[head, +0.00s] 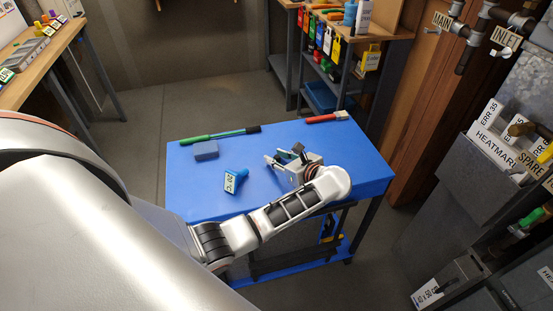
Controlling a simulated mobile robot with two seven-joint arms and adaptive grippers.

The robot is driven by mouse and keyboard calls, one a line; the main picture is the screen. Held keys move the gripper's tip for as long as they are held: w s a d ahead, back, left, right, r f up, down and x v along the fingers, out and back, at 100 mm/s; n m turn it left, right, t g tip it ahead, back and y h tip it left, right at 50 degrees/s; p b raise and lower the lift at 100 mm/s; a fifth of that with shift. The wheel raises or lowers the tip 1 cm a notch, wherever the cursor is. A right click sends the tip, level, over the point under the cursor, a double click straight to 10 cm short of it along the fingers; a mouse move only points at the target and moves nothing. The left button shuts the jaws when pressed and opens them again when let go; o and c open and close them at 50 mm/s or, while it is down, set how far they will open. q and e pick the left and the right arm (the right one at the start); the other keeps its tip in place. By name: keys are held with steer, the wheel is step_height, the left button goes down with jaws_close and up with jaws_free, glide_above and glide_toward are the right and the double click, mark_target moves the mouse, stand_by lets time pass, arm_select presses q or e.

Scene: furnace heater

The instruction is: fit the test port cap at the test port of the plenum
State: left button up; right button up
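A small blue piece with a white label (236,181) lies on the blue cart top, left of my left gripper. It may be the test port cap, but its label is too small to read surely. My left gripper (282,155) is over the right half of the cart top, its fingers spread with nothing seen between them. The fingers point to the upper left, apart from the labelled piece. I cannot tell its height above the top. My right gripper is not in view. I cannot make out the plenum's test port.
Grey equipment with pipes and card holders (490,155) stands at the right. Shelves (345,75) stand behind; a workbench (45,50) is at left.

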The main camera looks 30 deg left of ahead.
mark_target(277, 156)
arm_select(q)
steer(key=c, duration=0.4)
steer(key=shift+r, duration=0.4)
step_height(277, 156, up, 19)
steer(key=shift+r+p, duration=0.1)
steer(key=shift+p, duration=1.05)
